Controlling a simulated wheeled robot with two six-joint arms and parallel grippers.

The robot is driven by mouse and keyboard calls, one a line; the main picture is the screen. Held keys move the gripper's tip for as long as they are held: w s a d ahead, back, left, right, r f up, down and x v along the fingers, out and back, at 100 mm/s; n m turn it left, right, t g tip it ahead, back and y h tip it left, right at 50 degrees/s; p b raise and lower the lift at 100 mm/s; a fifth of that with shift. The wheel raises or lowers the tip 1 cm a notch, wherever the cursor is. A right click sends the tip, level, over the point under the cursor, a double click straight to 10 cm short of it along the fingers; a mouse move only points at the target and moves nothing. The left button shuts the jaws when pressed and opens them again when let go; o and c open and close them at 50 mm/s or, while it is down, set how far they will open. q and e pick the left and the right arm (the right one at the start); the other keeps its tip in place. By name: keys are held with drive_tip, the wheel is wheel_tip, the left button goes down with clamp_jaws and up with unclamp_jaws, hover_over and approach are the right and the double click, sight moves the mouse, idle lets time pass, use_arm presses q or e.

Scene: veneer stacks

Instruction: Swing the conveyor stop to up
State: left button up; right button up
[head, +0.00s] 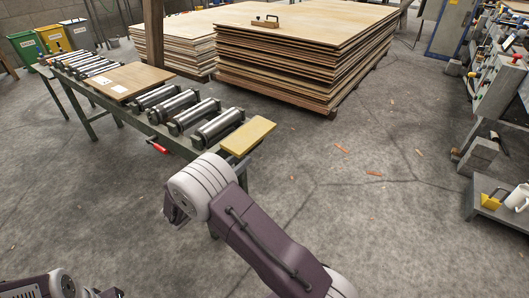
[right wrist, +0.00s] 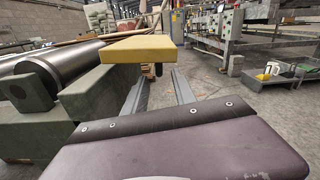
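A flat yellow plate (head: 249,136), which looks like the conveyor stop, sits at the near end of the roller conveyor (head: 180,143). In the right wrist view the yellow plate (right wrist: 138,48) lies about level at the conveyor's end, beside a metal roller. A red handle (head: 157,147) sticks out from the conveyor's near side. My right gripper (head: 176,214) is in front of and below the conveyor, apart from the plate. In the right wrist view its two grey fingers (right wrist: 159,92) stand apart with nothing between them. My left arm shows only at the bottom left; its fingers are unclear.
A wooden board (head: 128,80) lies on the rollers. Large veneer stacks (head: 300,60) stand behind the conveyor. A grey bench with tools (head: 497,85) and a low shelf with a white mug (head: 518,197) are at the right. The floor between is mostly clear, with small scraps.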

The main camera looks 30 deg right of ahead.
drive_tip(key=b+x, duration=0.4)
drive_tip(key=x, duration=0.4)
drive_tip(key=shift+w+d+f+b, duration=0.1)
drive_tip(key=shift+w+f+b, duration=0.05)
drive_tip(key=shift+b, duration=0.2)
drive_tip(key=shift+w+d+r, duration=0.2)
drive_tip(key=shift+d, duration=0.25)
clamp_jaws()
idle(0.6)
